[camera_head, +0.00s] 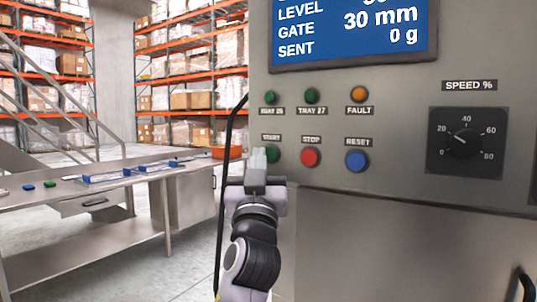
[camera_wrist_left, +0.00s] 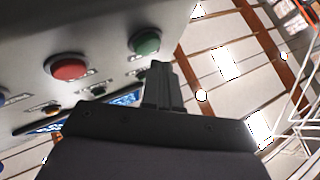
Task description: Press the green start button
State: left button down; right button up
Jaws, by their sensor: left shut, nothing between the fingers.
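The green start button (camera_head: 273,154) sits on the grey panel under the label START. It also shows in the left wrist view (camera_wrist_left: 146,42) as a round green cap. My left gripper (camera_head: 259,158) is shut and empty, with its fingertips in front of the button's left part in the head view. In the left wrist view the shut fingertips (camera_wrist_left: 158,66) are close beside the green cap. I cannot tell whether they touch it. My right gripper is not in view.
A red stop button (camera_head: 311,157) and a blue reset button (camera_head: 357,161) sit to the right. Two green lamps and an orange fault lamp (camera_head: 359,94) are above. A speed dial (camera_head: 465,143) is further right. A steel bench (camera_head: 70,202) stands at left.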

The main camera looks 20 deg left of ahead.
pick_arm(q)
jog(key=s, duration=0.1)
jog(key=s+p, duration=0.1)
jog(key=s, duration=0.3)
jog(key=shift+a+p, duration=0.3)
jog(key=shift+a, duration=0.05)
dwell(0.6)
